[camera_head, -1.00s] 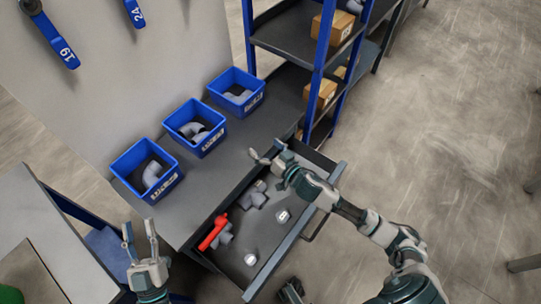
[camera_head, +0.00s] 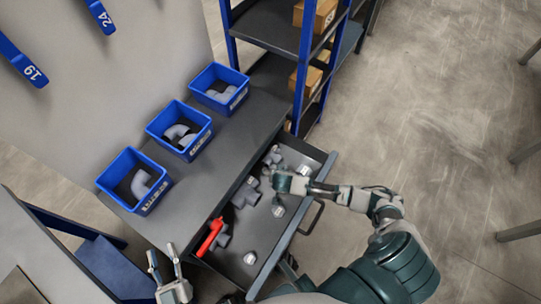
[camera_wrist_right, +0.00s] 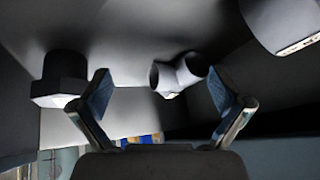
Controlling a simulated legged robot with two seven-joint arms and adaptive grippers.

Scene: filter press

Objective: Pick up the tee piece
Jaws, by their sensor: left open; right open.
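A grey branched fitting (camera_head: 246,192), which looks like the tee piece, lies in the open drawer. My right gripper (camera_head: 268,178) is over the drawer just right of it, pointing left. In the right wrist view the open fingers (camera_wrist_right: 165,105) frame a grey fitting with two round openings (camera_wrist_right: 178,74) beyond them, with nothing gripped. It looks like the same tee piece, but I cannot be sure. My left gripper (camera_head: 163,262) is open and empty, at the lower left near the drawer cabinet's corner.
The drawer (camera_head: 262,275) also holds a red-handled valve (camera_head: 210,237), white-ended fittings (camera_head: 250,258) and more grey fittings at its far end. Blue bins (camera_head: 150,202) with grey pipe parts stand on the worktop (camera_head: 200,185). A blue-post shelf (camera_head: 297,75) stands behind.

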